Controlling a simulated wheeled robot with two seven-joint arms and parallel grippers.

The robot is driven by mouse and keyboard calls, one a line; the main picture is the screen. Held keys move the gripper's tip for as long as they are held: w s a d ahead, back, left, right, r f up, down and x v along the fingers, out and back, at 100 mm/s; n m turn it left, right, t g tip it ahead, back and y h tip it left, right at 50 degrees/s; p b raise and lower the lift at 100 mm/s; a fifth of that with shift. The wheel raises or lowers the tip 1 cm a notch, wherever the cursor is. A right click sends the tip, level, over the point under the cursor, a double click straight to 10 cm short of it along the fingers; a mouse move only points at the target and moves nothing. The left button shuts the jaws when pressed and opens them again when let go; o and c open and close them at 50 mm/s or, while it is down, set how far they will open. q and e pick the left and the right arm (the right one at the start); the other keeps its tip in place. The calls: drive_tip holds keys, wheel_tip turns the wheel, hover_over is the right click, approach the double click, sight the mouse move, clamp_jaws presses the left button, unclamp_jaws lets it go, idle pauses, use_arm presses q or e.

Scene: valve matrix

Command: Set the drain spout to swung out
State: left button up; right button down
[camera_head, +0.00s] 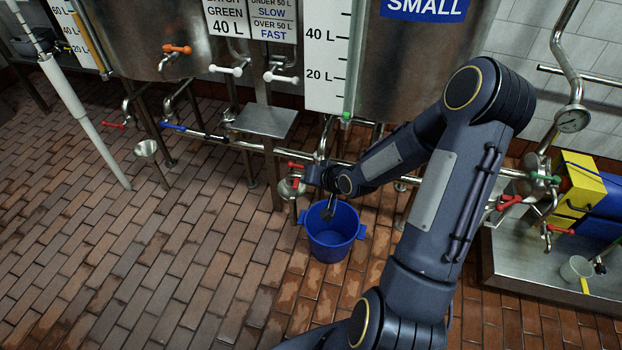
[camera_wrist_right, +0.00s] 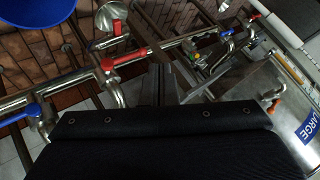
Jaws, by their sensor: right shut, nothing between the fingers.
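I cannot tell for certain which metal pipe is the drain spout. In the head view, a bent chrome pipe (camera_head: 325,137) comes down below the SMALL tank (camera_head: 425,55). Near it are red valve handles (camera_head: 295,167) and a metal funnel (camera_head: 291,188). The funnel (camera_wrist_right: 111,18) shows above that lever. My left gripper is out of view.
My right arm covers much of the SMALL tank's lower right. A horizontal chrome pipe (camera_head: 238,144) and a metal stand (camera_head: 264,121) lie left of the bucket. A metal tray (camera_head: 510,260) with yellow and blue boxes stands at right.

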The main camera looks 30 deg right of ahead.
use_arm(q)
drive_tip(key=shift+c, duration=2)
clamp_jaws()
use_arm(e)
drive_tip(key=s+a+r+n+g+h, duration=0.1)
drive_tip(key=s+a+r+n+g, duration=0.15)
drive_tip(key=s+r, duration=0.7)
drive_tip(key=s+a+r+n+g+y, duration=0.1)
drive_tip(key=s+a+r, duration=0.3)
drive_tip(key=s, duration=0.4)
drive_tip(key=s+a+r+n+y, duration=0.1)
drive_tip(key=s+a+r+y, duration=0.1)
drive_tip(key=s+a, duration=0.3)
drive_tip(key=s+r, duration=0.1)
drive_tip(key=s, duration=0.1)
drive_tip(key=shift+s+a+r+n+g, duration=0.35)
drive_tip(key=shift+s+a+r, duration=0.05)
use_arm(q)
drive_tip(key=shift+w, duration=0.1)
use_arm(e)
drive_tip(key=shift+w, duration=0.1)
